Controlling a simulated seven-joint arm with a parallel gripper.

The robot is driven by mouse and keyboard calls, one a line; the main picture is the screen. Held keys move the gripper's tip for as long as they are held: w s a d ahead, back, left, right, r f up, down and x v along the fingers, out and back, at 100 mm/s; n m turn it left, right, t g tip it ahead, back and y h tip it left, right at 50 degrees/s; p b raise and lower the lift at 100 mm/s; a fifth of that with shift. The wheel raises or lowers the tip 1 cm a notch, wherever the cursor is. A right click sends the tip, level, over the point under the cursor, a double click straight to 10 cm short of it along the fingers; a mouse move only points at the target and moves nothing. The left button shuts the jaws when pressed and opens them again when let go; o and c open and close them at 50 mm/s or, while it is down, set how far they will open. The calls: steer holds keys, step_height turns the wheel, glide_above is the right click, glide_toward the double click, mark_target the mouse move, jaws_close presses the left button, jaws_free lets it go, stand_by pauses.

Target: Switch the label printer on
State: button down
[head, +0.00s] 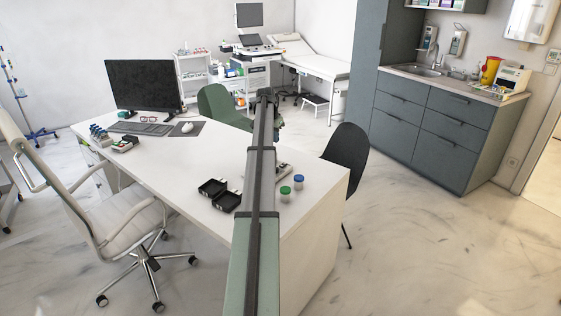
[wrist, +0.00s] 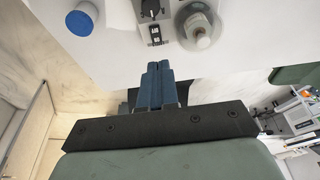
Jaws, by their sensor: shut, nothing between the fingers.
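My gripper (wrist: 158,66) is shut and empty in the wrist view, its blue fingers side by side. Beyond the fingertips is a small black rocker switch (wrist: 155,35) on a pale surface. A black fitting (wrist: 150,9) is above it, cut by the picture edge. A round grey knob-like part (wrist: 197,27) is to its right. In the head view, a small pale device (head: 283,170) lies on the desk, partly hidden by my arm. I cannot tell for sure which thing is the label printer, nor whether the switch is on. The fingertips appear apart from the switch.
A blue-lidded jar (head: 298,179) and a green-lidded jar (head: 285,191) stand at the desk's (head: 180,160) right end. The blue lid shows in the wrist view (wrist: 80,22). Open black boxes (head: 218,193) lie left of my arm. A dark chair (head: 347,150) is beside the desk.

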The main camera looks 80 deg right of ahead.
steer(key=shift+s+d+r, duration=0.2)
steer(key=shift+s, duration=0.15)
glide_toward(282, 165)
steer(key=x, duration=0.5)
steer(key=shift+d, duration=0.25)
steer(key=shift+f, duration=0.7)
steer(key=shift+w+f, duration=0.1)
steer(key=shift+f, duration=0.15)
